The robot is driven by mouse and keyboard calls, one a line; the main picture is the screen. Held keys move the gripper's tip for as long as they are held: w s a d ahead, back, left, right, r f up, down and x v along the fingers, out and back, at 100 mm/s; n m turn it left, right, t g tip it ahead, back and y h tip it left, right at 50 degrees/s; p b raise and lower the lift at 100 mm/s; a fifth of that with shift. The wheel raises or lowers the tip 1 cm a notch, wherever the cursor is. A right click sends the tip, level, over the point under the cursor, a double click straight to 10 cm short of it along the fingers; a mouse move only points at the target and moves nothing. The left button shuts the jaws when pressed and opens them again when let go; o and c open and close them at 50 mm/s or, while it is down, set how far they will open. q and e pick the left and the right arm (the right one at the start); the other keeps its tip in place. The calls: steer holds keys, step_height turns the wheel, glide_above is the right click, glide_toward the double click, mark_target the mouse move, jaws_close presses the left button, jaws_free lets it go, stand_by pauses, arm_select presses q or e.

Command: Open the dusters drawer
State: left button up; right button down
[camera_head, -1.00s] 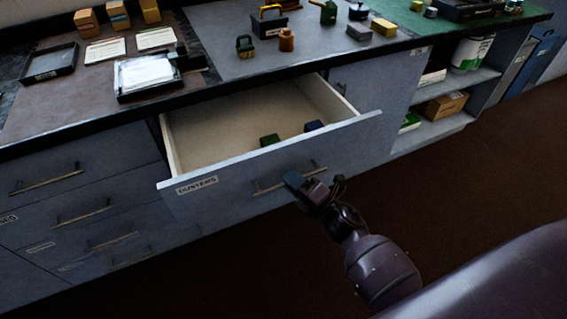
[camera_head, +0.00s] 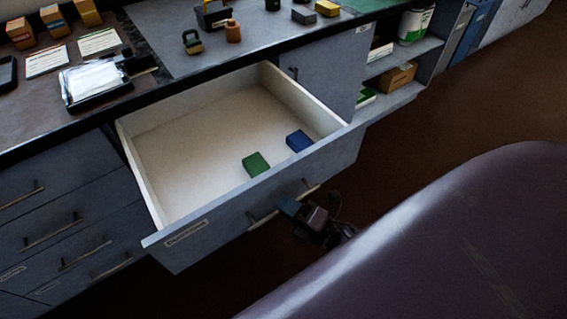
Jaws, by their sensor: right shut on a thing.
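The dusters drawer (camera_head: 180,242) stands pulled well out from under the counter, its white inside showing. A green block (camera_head: 256,164) and a blue block (camera_head: 299,141) lie in it near the front. The label on its front is too blurred to read now. A bar handle (camera_head: 262,219) runs across the front. My right gripper (camera_head: 290,208) is shut on this handle near its right part; the fingers partly hide it. My left gripper is not in view.
The counter (camera_head: 185,62) above holds a tray with white paper (camera_head: 92,82), a padlock (camera_head: 192,42) and several small items. Closed drawers (camera_head: 60,180) are at left. Open shelves (camera_head: 395,85) stand at right. Brown floor is clear beyond my large purple arm part.

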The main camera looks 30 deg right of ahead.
steer(key=c, duration=1.2)
jaws_free()
steer(key=shift+s, duration=0.1)
steer(key=v, duration=1)
steer(key=shift+s+d, duration=0.2)
steer(key=shift+s, duration=0.1)
